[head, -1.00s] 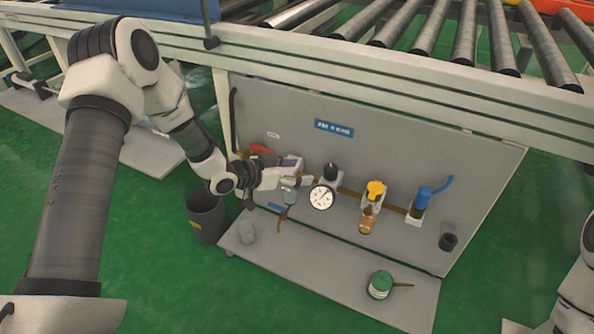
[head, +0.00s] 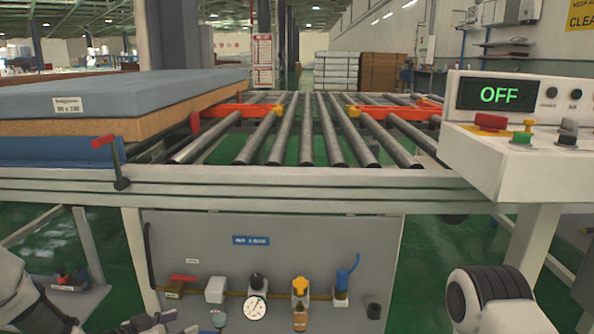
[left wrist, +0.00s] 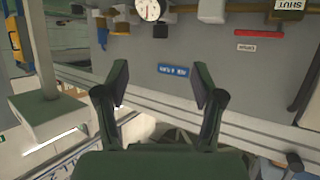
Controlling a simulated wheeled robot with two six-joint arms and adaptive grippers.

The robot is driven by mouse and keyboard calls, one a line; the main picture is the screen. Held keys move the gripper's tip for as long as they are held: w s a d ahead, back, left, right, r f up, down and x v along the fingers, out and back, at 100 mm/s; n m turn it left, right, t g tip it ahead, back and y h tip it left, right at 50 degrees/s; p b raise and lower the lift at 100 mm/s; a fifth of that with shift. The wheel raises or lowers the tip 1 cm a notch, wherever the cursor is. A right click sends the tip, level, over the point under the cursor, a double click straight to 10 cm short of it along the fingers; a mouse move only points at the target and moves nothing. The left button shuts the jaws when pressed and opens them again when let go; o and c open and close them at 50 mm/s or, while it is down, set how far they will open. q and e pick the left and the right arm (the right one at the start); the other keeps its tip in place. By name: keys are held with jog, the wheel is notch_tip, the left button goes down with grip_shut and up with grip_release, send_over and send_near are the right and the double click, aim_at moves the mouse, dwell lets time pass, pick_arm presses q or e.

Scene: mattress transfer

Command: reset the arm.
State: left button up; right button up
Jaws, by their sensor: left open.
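My left gripper (left wrist: 161,82) is open and empty in the left wrist view, its two dark fingers apart in front of the grey panel (left wrist: 225,70). In the head view my left gripper (head: 168,324) is partly cut off at the bottom edge, in front of the panel's lower left. My left forearm shows at the lower left corner. My right arm (head: 492,298) shows only as a white and black joint at the lower right; its gripper is outside the picture.
A round gauge (head: 255,307), a red-handled valve (head: 183,278), a yellow valve (head: 300,287) and a blue valve (head: 345,275) line the panel. Above are rollers (head: 307,140), a blue mattress (head: 120,92) and a control box (head: 520,130) reading OFF.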

pick_arm(q)
jog(key=s+d+r+n+g+y+p, duration=0.1)
jog(key=s+d+r+g+p, duration=0.15)
jog(key=s+p, duration=0.45)
jog(key=s+d+r+g+p, duration=0.1)
jog(key=s+d+r+p, duration=0.2)
jog(key=p, duration=0.7)
jog(key=s+d+r+n+g+y+p, duration=0.1)
jog(key=s+d+r+g+p, duration=0.1)
jog(key=s+r+p, duration=0.5)
jog(key=s+a+n+g+y+p, duration=0.1)
jog(key=s+g+y+p, duration=0.1)
jog(key=s, duration=0.4)
jog(key=s+a+r+n+g+y+p, duration=0.1)
jog(key=s+a+n+p, duration=0.1)
jog(key=s+p, duration=0.3)
jog(key=s+a+n+g+y+p, duration=0.2)
jog(key=s+p, duration=0.1)
jog(key=s, duration=0.4)
jog(key=shift+s+a+r+g+y, duration=0.15)
jog(key=shift+s+r+g+y, duration=0.15)
jog(key=shift+s+r+g, duration=0.05)
